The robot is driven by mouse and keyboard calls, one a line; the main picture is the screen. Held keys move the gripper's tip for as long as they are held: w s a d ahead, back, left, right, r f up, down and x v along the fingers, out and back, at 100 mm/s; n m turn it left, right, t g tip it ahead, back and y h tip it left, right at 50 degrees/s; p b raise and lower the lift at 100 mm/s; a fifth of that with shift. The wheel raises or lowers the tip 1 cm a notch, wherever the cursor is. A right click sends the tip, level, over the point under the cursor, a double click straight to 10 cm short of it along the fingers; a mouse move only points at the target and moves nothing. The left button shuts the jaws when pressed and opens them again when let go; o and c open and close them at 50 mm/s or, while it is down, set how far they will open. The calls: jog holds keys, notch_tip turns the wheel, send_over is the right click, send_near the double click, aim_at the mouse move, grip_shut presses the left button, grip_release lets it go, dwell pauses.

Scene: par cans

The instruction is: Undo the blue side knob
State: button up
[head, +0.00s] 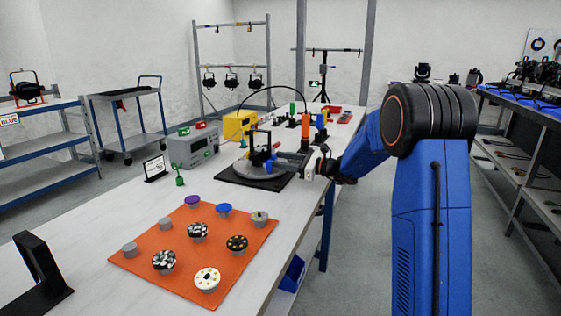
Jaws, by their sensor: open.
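A small blue part, seemingly the blue side knob (269,166), shows low on a dark upright fixture (260,147). The fixture stands on a round grey plate over a black square base (228,174) on the bench. My gripper (284,160) is open, just right of the fixture, with its fingers pointing left toward it. The fingers and knob are too small to tell whether they touch. Part of the fixture's right side is hidden by the gripper.
An orange mat (185,262) in front holds several round knob-like pieces, one blue-topped (224,210). A grey meter box (194,146), a yellow box (239,125) and an upright orange tool (305,131) stand near the fixture. A black stand (40,268) is front left.

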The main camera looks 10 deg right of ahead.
jog(key=m, duration=0.2)
jog(key=shift+m, duration=0.3)
jog(key=shift+d+m, duration=0.2)
jog(key=shift+m, duration=0.1)
jog(key=v, duration=1.7)
jog(key=shift+s+d, duration=0.1)
jog(key=shift+s, duration=0.05)
jog(key=shift+n, duration=0.6)
jog(key=shift+f+n, duration=0.1)
jog(key=shift+n, duration=1.8)
